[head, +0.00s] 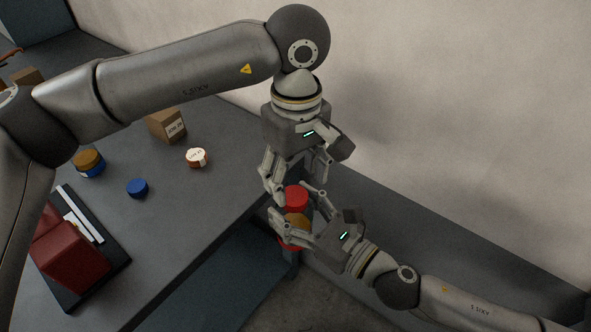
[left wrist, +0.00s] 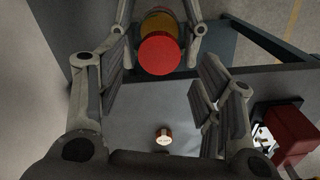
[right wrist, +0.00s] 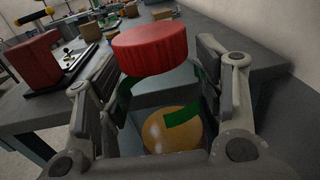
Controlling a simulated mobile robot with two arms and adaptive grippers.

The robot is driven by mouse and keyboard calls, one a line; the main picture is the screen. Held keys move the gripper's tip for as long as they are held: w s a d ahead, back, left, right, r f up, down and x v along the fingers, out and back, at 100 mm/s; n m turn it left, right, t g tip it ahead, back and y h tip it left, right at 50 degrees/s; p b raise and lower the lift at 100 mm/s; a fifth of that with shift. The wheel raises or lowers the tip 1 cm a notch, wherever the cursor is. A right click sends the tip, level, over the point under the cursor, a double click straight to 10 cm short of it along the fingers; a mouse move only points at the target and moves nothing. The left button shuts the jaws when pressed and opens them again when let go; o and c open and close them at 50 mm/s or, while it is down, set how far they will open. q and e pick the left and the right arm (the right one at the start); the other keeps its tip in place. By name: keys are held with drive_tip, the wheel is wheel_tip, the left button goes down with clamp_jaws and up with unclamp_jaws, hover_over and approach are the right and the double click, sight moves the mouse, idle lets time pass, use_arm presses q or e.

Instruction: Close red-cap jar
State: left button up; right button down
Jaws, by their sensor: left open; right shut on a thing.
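The red cap (head: 296,194) sits at the top of the amber jar (head: 297,219). Whether it is seated on the jar is unclear. My right gripper (head: 293,213) is shut on the jar, holding it beyond the table's edge. My left gripper (head: 300,181) hangs above, open, its fingers near the cap's sides. In the left wrist view the cap (left wrist: 160,54) faces me ahead of the fingers, with the jar (left wrist: 161,23) behind it. In the right wrist view the cap (right wrist: 150,48) shows above the amber jar (right wrist: 172,131), whose wall between is unclear, with green patches there.
The grey table (head: 165,240) holds a blue cap (head: 137,188), a small white-topped jar (head: 196,157), an amber-and-blue jar (head: 89,163) and a cardboard box (head: 166,124). A dark red block (head: 70,255) on a black tray stands front left. The wall (head: 440,100) is close behind.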

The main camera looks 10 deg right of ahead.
use_arm(q)
drive_tip(key=n, duration=0.4)
drive_tip(key=shift+r+n, duration=0.25)
drive_tip(key=shift+n, duration=0.15)
drive_tip(key=n, duration=0.6)
drive_tip(key=shift+r, duration=0.25)
drive_tip(key=n, duration=0.4)
drive_tip(key=shift+w+r+n, duration=0.1)
drive_tip(key=shift+r+n, duration=0.1)
drive_tip(key=shift+n, duration=0.2)
drive_tip(key=n, duration=0.4)
drive_tip(key=shift+r+n, duration=0.2)
drive_tip(key=shift+n, duration=0.1)
drive_tip(key=n, duration=0.4)
drive_tip(key=shift+r+n, duration=0.2)
drive_tip(key=shift+n, duration=0.1)
drive_tip(key=n, duration=0.4)
drive_tip(key=shift+r+n, duration=0.2)
drive_tip(key=shift+n, duration=0.1)
drive_tip(key=n, duration=0.4)
drive_tip(key=shift+r+n, duration=0.2)
drive_tip(key=shift+n, duration=0.1)
drive_tip(key=n, duration=0.5)
drive_tip(key=shift+r+n, duration=0.25)
drive_tip(key=shift+n, duration=0.05)
